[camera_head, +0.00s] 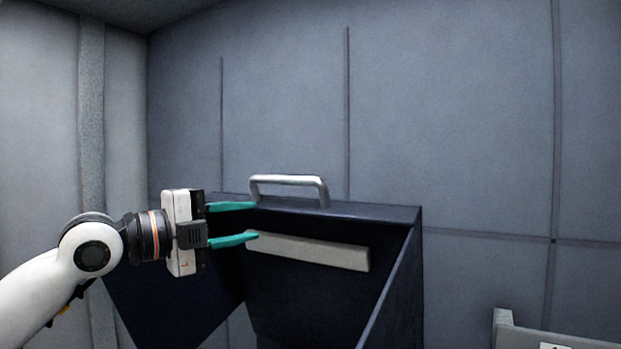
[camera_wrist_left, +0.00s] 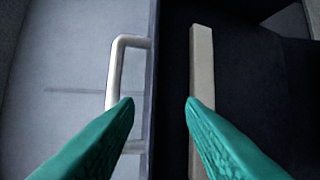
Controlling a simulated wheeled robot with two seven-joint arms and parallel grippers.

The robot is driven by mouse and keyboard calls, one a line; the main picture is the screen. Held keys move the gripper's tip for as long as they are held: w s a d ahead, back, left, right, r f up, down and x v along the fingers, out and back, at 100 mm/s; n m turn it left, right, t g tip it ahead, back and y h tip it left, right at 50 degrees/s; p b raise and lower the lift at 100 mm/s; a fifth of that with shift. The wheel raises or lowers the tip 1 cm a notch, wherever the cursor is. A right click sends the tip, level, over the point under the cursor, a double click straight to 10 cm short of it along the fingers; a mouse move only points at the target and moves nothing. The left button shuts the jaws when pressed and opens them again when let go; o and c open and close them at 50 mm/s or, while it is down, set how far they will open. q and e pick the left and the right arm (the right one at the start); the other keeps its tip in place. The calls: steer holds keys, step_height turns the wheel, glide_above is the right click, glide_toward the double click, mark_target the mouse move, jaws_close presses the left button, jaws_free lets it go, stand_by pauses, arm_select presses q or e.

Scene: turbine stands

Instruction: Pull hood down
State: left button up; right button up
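The dark hood (camera_head: 370,213) stands ahead of me, its top edge roughly level and its dark underside showing. A silver bar handle (camera_head: 288,180) rises from its top edge. A pale strip (camera_head: 310,251) runs along its inner face below the edge. My left gripper (camera_head: 250,221) is open, its teal fingers pointing right at the hood's left part, one above the other. In the left wrist view the handle (camera_wrist_left: 117,75) lies by one fingertip and the pale strip (camera_wrist_left: 203,75) by the other, with the hood's edge between them. Contact cannot be told. My right gripper is not in view.
Grey panelled walls (camera_head: 450,110) stand behind and to the left. A light grey fixture (camera_head: 545,335) sits at the lower right. The space above the hood is free.

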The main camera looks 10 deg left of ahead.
arm_select(q)
glide_toward(280, 181)
steer(key=w+d+m, duration=0.1)
steer(key=shift+t+h, duration=0.3)
steer(key=p+x, duration=0.4)
steer(key=x, duration=0.5)
steer(key=shift+w+d+f, duration=0.1)
steer(key=shift+w+d, duration=0.1)
steer(key=shift+d, duration=0.1)
steer(key=shift+x, duration=0.75)
steer(key=shift+f, duration=0.15)
steer(key=shift+c, duration=0.3)
jaws_close()
